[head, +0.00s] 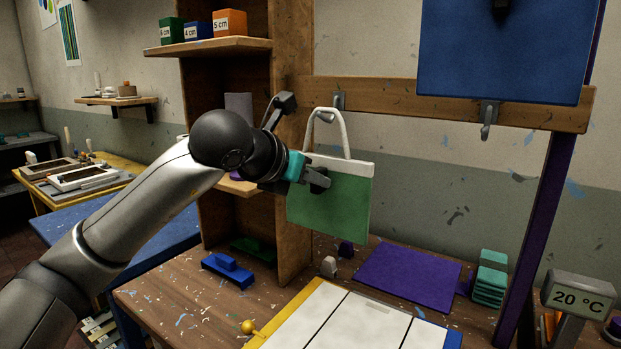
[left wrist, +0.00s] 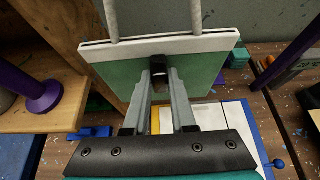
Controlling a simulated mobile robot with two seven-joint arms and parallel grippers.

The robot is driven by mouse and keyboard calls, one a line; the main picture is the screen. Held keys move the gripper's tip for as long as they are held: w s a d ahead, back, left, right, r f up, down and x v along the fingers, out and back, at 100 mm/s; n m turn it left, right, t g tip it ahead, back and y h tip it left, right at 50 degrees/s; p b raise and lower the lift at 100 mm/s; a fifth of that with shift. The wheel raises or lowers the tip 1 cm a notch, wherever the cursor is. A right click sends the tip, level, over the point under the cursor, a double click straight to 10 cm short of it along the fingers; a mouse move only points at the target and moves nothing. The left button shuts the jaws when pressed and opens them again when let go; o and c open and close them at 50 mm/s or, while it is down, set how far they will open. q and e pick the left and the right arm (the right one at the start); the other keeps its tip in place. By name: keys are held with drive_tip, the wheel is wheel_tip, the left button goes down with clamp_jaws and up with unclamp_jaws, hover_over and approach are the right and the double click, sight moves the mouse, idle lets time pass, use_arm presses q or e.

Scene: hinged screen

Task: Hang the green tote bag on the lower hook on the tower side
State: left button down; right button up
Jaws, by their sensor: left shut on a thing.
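The green tote bag (head: 340,205) has a white top band and a white looped handle (head: 345,135). It hangs upright above the bench and also shows in the left wrist view (left wrist: 205,70). My left gripper (head: 318,178) is shut on its front, just below the band; the fingertips (left wrist: 160,72) meet there. A grey hook (head: 338,99) sits on the wooden rail beside the tower (head: 294,150). The handle's top overlaps this hook in the head view; I cannot tell whether it is over the prong. Another grey hook (head: 488,115) is farther right. My right gripper is not in view.
A large blue panel (head: 500,50) hangs over the rail (head: 400,95) at upper right. A purple post (head: 540,220) stands at right. Below lie a purple sheet (head: 408,275), a white panelled board (head: 350,325) and a blue block (head: 228,270). Coloured cubes (head: 230,23) sit on the tower's shelf.

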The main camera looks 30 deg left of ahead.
use_arm(q)
drive_tip(key=shift+w+f, duration=0.25)
drive_tip(key=shift+w, duration=0.35)
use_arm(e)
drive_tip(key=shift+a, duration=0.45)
use_arm(q)
drive_tip(key=shift+w+d+f, duration=0.1)
drive_tip(key=shift+w, duration=0.05)
drive_tip(key=shift+f, duration=0.15)
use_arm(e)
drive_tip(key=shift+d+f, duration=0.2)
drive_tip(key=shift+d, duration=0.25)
use_arm(q)
drive_tip(key=shift+f+b, duration=0.2)
drive_tip(key=shift+b, duration=0.25)
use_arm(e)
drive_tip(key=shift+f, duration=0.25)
use_arm(q)
drive_tip(key=c, duration=0.8)
unclamp_jaws()
drive_tip(key=shift+o, duration=0.6)
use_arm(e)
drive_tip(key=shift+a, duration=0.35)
